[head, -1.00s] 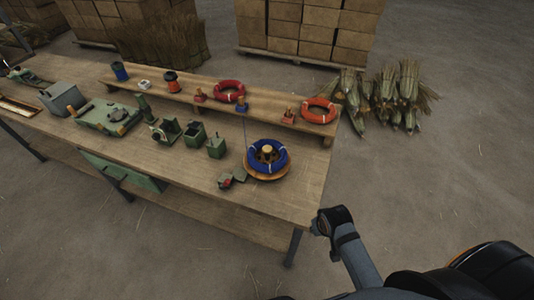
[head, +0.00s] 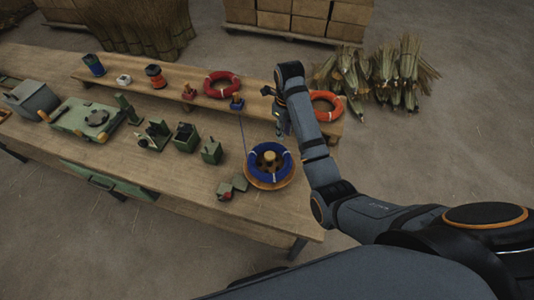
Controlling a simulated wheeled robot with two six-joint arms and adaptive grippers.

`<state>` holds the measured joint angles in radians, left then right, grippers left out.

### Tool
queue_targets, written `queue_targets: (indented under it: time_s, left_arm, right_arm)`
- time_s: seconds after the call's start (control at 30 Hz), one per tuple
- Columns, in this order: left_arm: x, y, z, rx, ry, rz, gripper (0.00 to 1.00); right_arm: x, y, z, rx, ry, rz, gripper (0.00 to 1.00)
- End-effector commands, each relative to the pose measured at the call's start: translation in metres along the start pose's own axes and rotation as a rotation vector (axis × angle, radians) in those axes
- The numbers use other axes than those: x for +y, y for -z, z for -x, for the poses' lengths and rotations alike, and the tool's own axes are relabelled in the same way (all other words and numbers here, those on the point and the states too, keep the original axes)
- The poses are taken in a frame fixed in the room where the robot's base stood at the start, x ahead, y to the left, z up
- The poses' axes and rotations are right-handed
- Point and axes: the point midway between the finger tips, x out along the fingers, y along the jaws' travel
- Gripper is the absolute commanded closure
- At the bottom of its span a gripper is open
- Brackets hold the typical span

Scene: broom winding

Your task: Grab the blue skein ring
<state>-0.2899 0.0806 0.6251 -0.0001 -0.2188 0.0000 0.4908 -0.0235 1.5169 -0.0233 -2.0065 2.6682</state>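The blue skein ring (head: 254,168) lies around the peg of a round wooden stand (head: 285,180) near the right end of the workbench. A thin blue strand rises from near it toward a small blue piece on the shelf. My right gripper (head: 280,130) points down, above and a little behind the ring, apart from it. It is small and dark, partly beside my arm, so I cannot tell whether its fingers are open. My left gripper is not in view.
A raised shelf (head: 130,92) along the back holds a red ring (head: 209,88) and an orange ring (head: 333,97), partly behind my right arm. Green metal blocks (head: 211,151) stand left of the stand. The bench's front right corner (head: 285,220) is clear.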

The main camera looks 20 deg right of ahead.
Motion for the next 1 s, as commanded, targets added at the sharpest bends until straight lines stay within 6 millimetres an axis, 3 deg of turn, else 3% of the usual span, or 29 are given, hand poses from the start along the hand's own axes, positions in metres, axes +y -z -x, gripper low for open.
queue_targets:
  time_s: [0.17, 0.3, 0.43, 0.67, 0.8, 1.0]
  left_arm:
    - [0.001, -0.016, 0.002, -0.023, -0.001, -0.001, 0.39]
    - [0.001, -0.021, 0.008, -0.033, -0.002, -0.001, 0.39]
    - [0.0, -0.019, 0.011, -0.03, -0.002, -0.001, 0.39]
    - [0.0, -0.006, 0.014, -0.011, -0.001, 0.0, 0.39]
    - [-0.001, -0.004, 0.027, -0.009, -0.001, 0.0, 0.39]
    - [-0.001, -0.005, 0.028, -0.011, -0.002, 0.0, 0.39]
  right_arm:
    - [0.0, -0.001, -0.003, 0.005, -0.003, -0.025, 0.78]
    - [0.001, 0.0, -0.027, 0.006, -0.004, -0.023, 0.78]
    - [0.0, 0.0, -0.045, 0.004, -0.003, -0.022, 0.78]
    - [0.0, 0.0, -0.055, 0.004, -0.003, -0.022, 0.78]
    - [-0.001, 0.001, -0.077, 0.006, -0.004, -0.022, 0.78]
    - [-0.002, 0.0, -0.102, 0.002, -0.002, -0.022, 0.78]
